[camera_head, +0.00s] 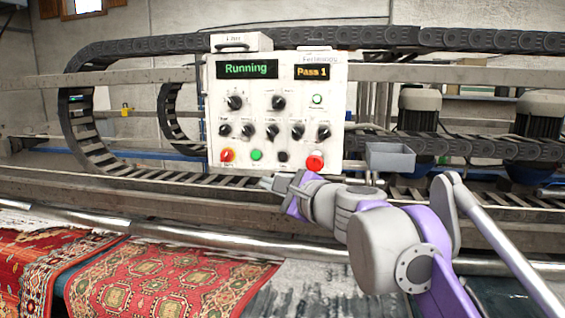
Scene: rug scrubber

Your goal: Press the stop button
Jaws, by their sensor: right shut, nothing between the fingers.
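A white control panel (221,105) stands upright in the middle of the camera_head view. The button labels are too small to read. My right gripper (267,183) is shut and empty, just below the panel's lower edge, pointing left. It appears left of and below the red round button; I cannot tell the depth between them. My left gripper is not in view.
The panel display (246,68) reads "Running" and a second display (311,72) reads "Pass 1". A grey open box (390,157) is right of the panel. A metal roller (190,233) and red patterned rugs (150,281) lie below. Black cable chains (85,140) flank the panel.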

